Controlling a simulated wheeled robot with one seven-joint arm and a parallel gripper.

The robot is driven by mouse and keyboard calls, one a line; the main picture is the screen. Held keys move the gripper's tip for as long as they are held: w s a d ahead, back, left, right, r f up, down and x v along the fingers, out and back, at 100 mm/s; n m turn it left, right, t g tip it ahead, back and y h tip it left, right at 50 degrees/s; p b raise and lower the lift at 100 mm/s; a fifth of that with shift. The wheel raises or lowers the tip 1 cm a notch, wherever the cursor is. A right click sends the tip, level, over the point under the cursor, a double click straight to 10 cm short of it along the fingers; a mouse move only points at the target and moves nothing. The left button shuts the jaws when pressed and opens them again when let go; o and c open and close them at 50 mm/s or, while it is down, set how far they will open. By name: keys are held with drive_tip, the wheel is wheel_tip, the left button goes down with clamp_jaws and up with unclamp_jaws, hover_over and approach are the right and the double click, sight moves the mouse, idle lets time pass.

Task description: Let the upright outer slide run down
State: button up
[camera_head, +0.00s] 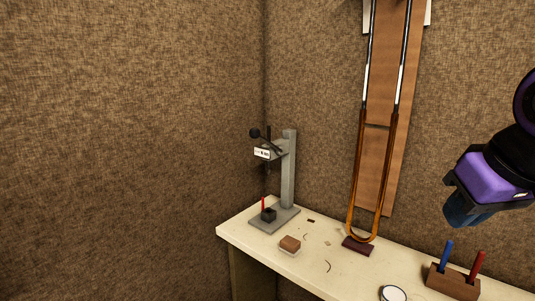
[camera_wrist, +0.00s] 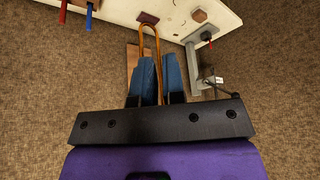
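The brass-coloured outer slide (camera_head: 356,180) stands upright in front of a wooden board (camera_head: 377,165), its U-shaped bow at the bottom. Silver inner tubes (camera_head: 402,60) show above it. The bow is right by a dark red pad (camera_head: 357,246) on the bench; I cannot tell whether they touch. My gripper (camera_head: 462,212) is at the right, apart from the slide and above the bench. In the wrist view the slide (camera_wrist: 143,34) appears upside down, beyond my two blue fingers (camera_wrist: 160,82). The fingers are parted with nothing held between them.
The cream bench (camera_head: 322,270) carries a grey stand (camera_head: 289,175) at left, a brown block (camera_head: 290,244) and a round white dish (camera_head: 393,293). A wooden holder (camera_head: 453,283) with blue and red tools stands below my gripper. Textured walls close the corner behind.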

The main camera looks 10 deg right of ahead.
clamp_jaws()
drive_tip(key=w+d+f+n+g+h, duration=0.75)
drive_tip(key=w+d+f+h, duration=0.6)
drive_tip(key=w+f, duration=0.2)
drive_tip(key=w+a+r+n+t+h, duration=0.2)
drive_tip(key=w+a+n+t, duration=0.4)
drive_tip(key=w+n+t, duration=0.3)
drive_tip(key=w+a+r+n+t+h, duration=0.25)
drive_tip(key=w+a+n+t, duration=0.25)
drive_tip(key=w+n+t, duration=0.45)
drive_tip(key=w+d+r+n+t, duration=0.1)
drive_tip(key=w+d+r, duration=0.3)
drive_tip(key=r, duration=0.6)
drive_tip(key=shift+w+d, duration=0.3)
drive_tip(key=shift+d, duration=0.75)
